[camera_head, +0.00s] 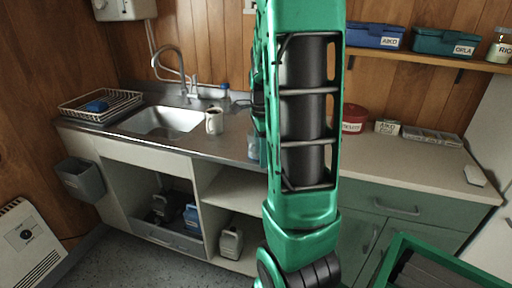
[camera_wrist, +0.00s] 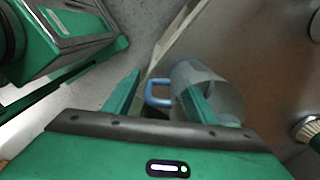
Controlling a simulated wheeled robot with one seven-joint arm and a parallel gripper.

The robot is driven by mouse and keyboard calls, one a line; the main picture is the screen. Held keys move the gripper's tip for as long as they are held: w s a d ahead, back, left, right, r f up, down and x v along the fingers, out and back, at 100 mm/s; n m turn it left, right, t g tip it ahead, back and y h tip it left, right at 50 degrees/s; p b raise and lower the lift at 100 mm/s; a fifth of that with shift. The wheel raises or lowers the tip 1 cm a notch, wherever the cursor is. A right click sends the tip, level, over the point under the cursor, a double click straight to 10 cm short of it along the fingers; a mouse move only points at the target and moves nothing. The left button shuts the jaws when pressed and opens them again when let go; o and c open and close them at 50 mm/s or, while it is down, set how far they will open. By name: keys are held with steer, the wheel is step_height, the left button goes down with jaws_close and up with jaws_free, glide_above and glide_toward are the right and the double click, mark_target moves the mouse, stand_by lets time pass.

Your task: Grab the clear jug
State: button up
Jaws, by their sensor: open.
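The clear jug (camera_wrist: 220,88) stands on the metal counter in the wrist view, a see-through body with a blue handle (camera_wrist: 157,92) on its left side. In the head view only a bluish sliver of the jug (camera_head: 253,149) shows beside my arm, which hides the rest. My gripper (camera_wrist: 160,84) is open in the wrist view. The blue handle lies between its two fingers in the picture. The right finger overlaps the jug's body; whether it touches or reaches inside I cannot tell. My gripper is hidden in the head view.
A brush (camera_wrist: 309,128) lies right of the jug. A red tin (camera_head: 353,119) and a labelled box (camera_head: 387,127) are at the counter's back. The counter's front edge passes close to the handle.

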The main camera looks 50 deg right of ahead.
steer(key=shift+f, duration=0.25)
jaws_close()
steer(key=shift+r, duration=0.15)
steer(key=shift+r, duration=1.35)
steer(key=a+r, duration=0.8)
steer(key=a, duration=0.3)
steer(key=shift+s+a, duration=0.25)
steer(key=shift+s, duration=0.1)
stand_by(2.3)
